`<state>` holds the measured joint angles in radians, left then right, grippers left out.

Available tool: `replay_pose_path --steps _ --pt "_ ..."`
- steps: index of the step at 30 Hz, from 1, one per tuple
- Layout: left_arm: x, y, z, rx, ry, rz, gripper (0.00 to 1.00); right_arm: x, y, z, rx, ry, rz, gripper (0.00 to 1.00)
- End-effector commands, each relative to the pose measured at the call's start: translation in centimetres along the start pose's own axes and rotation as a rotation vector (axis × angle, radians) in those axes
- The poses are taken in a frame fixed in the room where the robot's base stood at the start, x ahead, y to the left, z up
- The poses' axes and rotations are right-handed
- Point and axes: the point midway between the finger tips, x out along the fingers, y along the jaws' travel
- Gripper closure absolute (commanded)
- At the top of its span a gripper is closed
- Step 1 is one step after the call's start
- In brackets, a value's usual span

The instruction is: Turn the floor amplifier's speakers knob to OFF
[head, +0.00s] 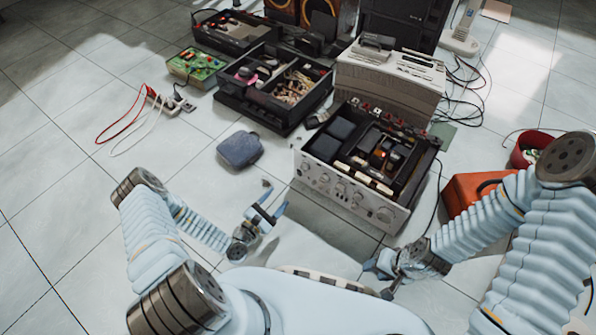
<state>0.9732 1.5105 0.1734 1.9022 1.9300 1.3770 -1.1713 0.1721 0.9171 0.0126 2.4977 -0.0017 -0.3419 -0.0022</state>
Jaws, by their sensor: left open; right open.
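The floor amplifier (345,195) stands on the tiles right of centre, with its top open and its inner parts showing. Its silver front panel carries several knobs and faces my body. The speakers knob cannot be told apart from the others at this size. My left gripper (268,203) is open and empty, left of the front panel and apart from it. My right gripper (375,277) is low in front of the amplifier's right end, apart from the panel; its jaws are open and small in view.
A blue-grey pouch (240,150) lies left of the amplifier. Open black cases (273,88), a green circuit board box (196,66) and a beige device (390,78) stand behind. An orange box (472,192) and red bowl (530,148) are at right. Cables lie around. Floor at left is mostly clear.

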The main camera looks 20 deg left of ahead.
Motion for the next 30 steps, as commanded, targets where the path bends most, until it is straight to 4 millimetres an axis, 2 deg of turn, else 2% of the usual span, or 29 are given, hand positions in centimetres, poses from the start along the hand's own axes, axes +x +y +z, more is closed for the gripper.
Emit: replay_pose_path --steps 5,12,16,21,30 --pt "3.3 -0.2 0.1 0.0 -0.007 -0.003 0.42 0.6 0.2 0.0 0.001 0.001 0.0 0.57" --pt "8.9 -0.3 0.1 0.0 -0.007 -0.005 0.42 1.7 0.7 -0.1 0.001 0.005 0.0 0.57" --pt "11.2 -0.3 0.1 -0.001 -0.006 -0.006 0.42 2.1 0.8 -0.1 0.001 0.006 0.0 0.57" --pt "12.8 -0.2 0.2 -0.002 -0.005 -0.006 0.42 2.4 0.9 -0.1 0.001 0.007 0.0 0.57" --pt "13.2 -0.1 0.3 -0.002 -0.004 -0.006 0.42 2.4 0.9 -0.1 0.001 0.007 0.0 0.57"
